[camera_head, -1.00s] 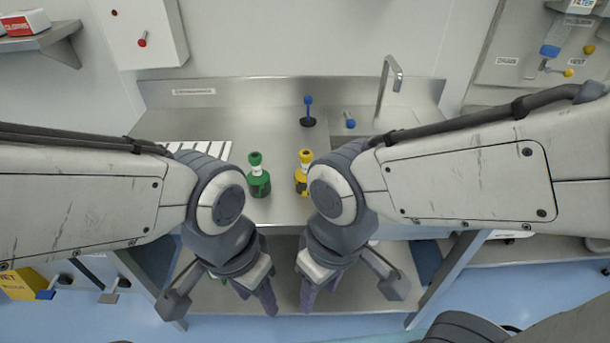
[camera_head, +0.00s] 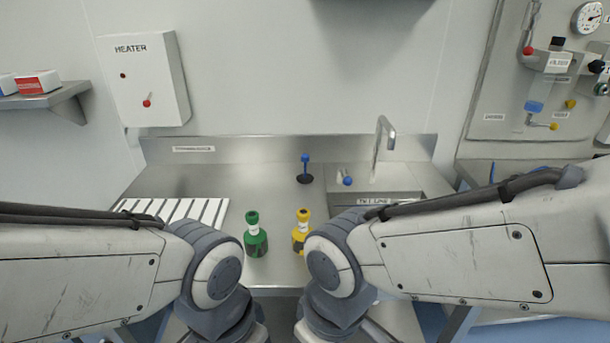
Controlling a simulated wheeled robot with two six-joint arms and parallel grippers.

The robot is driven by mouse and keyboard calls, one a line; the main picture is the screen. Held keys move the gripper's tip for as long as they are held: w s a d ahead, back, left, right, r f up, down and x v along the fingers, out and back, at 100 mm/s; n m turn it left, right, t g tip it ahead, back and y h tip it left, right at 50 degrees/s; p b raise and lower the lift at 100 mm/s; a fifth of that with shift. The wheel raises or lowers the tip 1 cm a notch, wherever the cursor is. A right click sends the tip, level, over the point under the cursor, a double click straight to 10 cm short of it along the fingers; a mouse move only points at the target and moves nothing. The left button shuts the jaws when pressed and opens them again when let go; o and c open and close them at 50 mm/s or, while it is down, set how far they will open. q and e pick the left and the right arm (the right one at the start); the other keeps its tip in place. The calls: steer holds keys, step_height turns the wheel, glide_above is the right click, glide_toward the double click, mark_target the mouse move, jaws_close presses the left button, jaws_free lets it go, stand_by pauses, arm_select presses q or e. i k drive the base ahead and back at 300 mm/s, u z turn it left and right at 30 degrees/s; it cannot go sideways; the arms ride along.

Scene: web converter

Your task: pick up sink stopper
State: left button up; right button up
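A blue-handled piece with a round black base (camera_head: 305,178), which looks like the sink stopper, stands upright on the steel counter (camera_head: 270,190) left of the sink (camera_head: 410,198). Both my arms reach in from the sides at the front, low in the view. Their wrist parts show at the bottom edge, but the fingers of both grippers are cut off below it. Both arms are apart from the stopper, on the near side of the counter.
A green bottle (camera_head: 255,240) and a yellow bottle (camera_head: 299,238) stand near the front counter edge, between my arms and the stopper. A faucet (camera_head: 386,133) rises behind the sink, with a blue knob (camera_head: 348,181) beside it. A white slatted rack (camera_head: 180,211) lies left.

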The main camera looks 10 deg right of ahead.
mark_target(304, 178)
steer(key=u, duration=1.95)
steer(key=i, duration=1.15)
steer(key=z, duration=1.65)
